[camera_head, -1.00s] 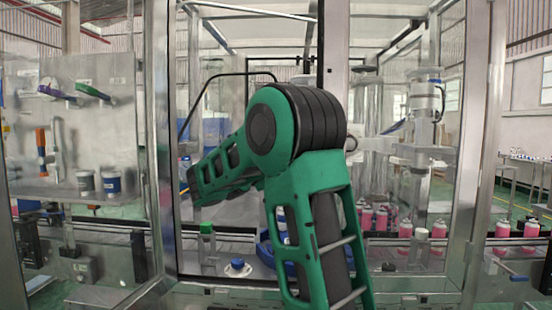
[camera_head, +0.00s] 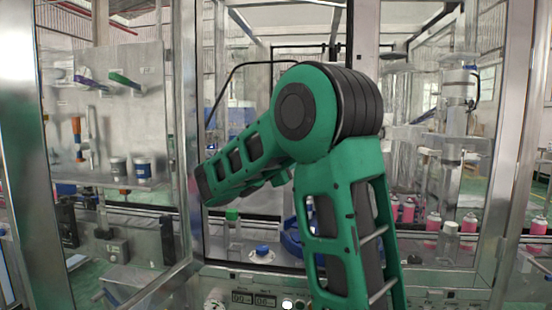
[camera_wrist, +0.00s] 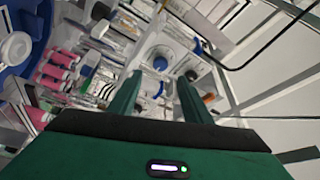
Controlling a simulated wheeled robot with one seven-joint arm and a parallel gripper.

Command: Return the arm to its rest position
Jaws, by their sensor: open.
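My arm, green and black, is folded in front of the machine in the head view, its elbow raised and its forearm pointing to the left. My gripper is hidden there or too indistinct to make out. In the wrist view my gripper (camera_wrist: 158,98) shows two green fingers spread apart with nothing held between them. Beyond the fingers, and apart from them, are a blue round part (camera_wrist: 160,63) and other blurred machine parts.
The machine's metal door frame (camera_head: 184,130) stands at the left and a post (camera_head: 512,150) at the right. Pink cans (camera_head: 449,232) line the conveyor at the right. A black cable (camera_wrist: 265,45) crosses the wrist view.

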